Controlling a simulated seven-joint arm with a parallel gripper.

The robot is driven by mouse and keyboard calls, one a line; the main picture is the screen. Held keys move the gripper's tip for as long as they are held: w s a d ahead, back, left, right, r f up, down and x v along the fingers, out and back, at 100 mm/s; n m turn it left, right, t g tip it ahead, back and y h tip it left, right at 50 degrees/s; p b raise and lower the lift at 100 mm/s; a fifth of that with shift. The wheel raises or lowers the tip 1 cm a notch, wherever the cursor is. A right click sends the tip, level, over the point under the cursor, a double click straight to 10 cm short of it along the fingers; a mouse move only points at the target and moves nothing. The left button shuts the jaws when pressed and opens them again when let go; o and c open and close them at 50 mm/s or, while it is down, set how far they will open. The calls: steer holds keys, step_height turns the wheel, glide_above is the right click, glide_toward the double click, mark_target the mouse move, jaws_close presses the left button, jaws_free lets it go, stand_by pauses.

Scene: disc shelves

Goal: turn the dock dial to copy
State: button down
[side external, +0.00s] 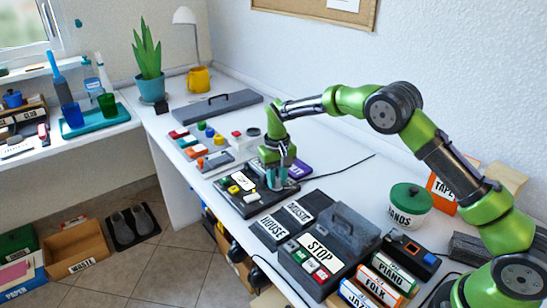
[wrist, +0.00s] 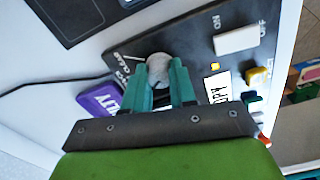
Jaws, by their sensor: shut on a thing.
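The dock (side external: 252,207) is a dark box on the white desk with a white label and coloured buttons on top. In the wrist view the dock panel (wrist: 195,45) shows a white switch marked ON and OFF, a small yellow light and a white label. The dial (wrist: 160,66) is a round grey knob with small lettering beside it, partly hidden. My gripper (wrist: 161,76) has its teal fingers on either side of the dial, shut on it. In the side external view my gripper (side external: 278,184) covers the dial. I cannot tell which mark the dial points at.
A purple block (wrist: 100,99) lies close beside the dock. A black cable (side external: 340,166) runs across the desk behind it.

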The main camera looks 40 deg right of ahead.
mark_target(277, 179)
steer(key=shift+r+n, duration=0.1)
steer(key=shift+n, duration=1)
steer(key=c, duration=1.2)
jaws_free()
step_height(277, 179, up, 17)
